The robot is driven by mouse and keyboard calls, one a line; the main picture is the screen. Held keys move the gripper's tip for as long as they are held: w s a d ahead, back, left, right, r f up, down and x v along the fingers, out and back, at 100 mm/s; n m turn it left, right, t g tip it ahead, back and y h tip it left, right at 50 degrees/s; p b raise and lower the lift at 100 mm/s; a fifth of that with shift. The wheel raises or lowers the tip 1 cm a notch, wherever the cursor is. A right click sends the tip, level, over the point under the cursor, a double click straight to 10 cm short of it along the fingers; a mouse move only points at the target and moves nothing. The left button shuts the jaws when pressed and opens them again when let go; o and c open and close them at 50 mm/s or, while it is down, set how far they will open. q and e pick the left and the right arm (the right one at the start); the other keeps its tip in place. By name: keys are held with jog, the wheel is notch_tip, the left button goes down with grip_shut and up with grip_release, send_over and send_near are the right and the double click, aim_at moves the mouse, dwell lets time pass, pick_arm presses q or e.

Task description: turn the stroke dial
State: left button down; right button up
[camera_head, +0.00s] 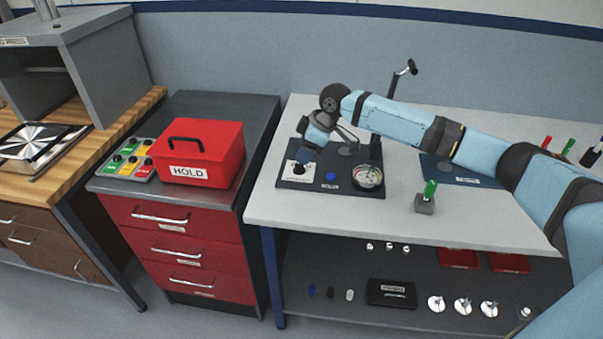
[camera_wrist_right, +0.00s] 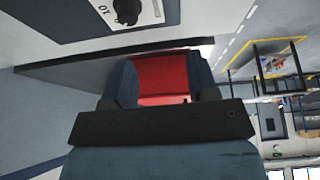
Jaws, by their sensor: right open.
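A black dial knob (camera_head: 299,169) stands on a white printed plate at the left end of a dark panel (camera_head: 318,188); its label is too small to read. The knob also shows at the top of the right wrist view (camera_wrist_right: 127,10), on its white plate. My right gripper (camera_head: 304,157) is just above and behind the knob, pointing down and left. In the right wrist view my right gripper's (camera_wrist_right: 163,72) fingers are apart with nothing held between them. The knob lies outside the fingers. My left gripper is in neither view.
A blue button (camera_head: 331,176) and a round gauge (camera_head: 369,177) sit on the same panel. A red HOLD box (camera_head: 199,154) stands on the cabinet to the left and shows behind the fingers. A green-topped part (camera_head: 426,198) stands on the right; bench front is otherwise clear.

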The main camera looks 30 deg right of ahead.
jog(key=b, duration=0.1)
send_near(300, 165)
jog(key=b+x, duration=0.1)
jog(key=x, duration=0.8)
jog(key=c, duration=0.9)
